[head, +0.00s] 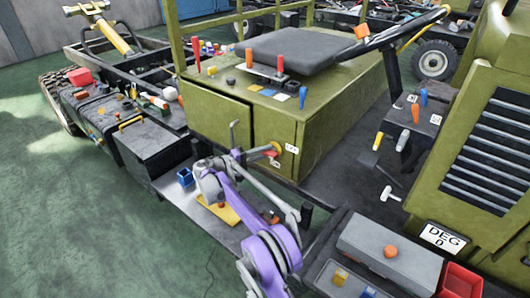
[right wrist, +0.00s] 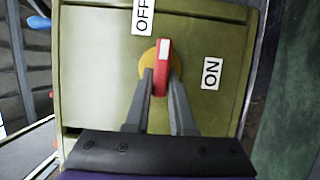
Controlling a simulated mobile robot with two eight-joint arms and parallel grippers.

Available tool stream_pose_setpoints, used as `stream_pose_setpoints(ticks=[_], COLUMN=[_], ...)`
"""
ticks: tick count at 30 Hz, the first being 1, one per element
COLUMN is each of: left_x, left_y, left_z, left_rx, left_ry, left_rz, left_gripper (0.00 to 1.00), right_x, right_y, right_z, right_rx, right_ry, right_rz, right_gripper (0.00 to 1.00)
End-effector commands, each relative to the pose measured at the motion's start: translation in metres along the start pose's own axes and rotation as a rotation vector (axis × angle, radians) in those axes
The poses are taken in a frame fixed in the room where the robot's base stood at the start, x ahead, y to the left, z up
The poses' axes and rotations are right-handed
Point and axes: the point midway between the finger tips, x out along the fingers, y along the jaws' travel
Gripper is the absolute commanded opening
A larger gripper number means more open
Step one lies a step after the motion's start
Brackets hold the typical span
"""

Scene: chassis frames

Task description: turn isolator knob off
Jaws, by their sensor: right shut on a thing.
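The isolator knob has a red handle (right wrist: 161,75) with a white tip, on a round yellow plate (right wrist: 146,66) on a green box face. In the right wrist view the handle points almost straight up, a little right of the OFF label (right wrist: 143,15). The ON label (right wrist: 212,72) is to the right of the knob. My right gripper (right wrist: 161,88) is shut on the red handle, with one finger on each side. In the head view my right gripper (head: 262,155) is at the knob on the box front, partly covering it. My left gripper is in neither view.
The green cabinet (head: 220,119) carries a black seat (head: 290,47) and several coloured levers. A grey toolbox (head: 385,248) and a red bin (head: 461,281) stand at the lower right. A blue cup (head: 185,177) stands left of my arm. Green floor is clear at lower left.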

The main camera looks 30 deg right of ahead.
Motion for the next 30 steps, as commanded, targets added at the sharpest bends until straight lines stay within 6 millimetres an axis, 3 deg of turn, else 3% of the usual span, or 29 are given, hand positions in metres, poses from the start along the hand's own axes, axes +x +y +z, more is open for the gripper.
stream_pose_setpoints(ticks=[1, 2, 6, 17, 30], left_x=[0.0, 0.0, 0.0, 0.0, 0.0], left_y=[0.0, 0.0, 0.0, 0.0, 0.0], left_z=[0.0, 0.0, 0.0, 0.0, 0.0], left_rx=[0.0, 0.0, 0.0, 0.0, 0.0], left_ry=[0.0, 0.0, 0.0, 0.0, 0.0], left_rz=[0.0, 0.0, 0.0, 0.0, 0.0], left_gripper=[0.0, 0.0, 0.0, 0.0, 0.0], right_x=[-0.001, -0.001, 0.0, -0.005, -0.085], right_y=[0.0, 0.0, 0.0, 0.0, 0.0], right_z=[0.0, 0.0, 0.0, 0.0, -0.001], right_rx=[0.0, 0.001, 0.001, 0.001, 0.001], right_ry=[0.002, 0.002, 0.001, 0.001, 0.003], right_rz=[0.0, 0.0, 0.0, -0.001, -0.001], right_gripper=[0.0, 0.26, 0.5, 0.5, 0.5])
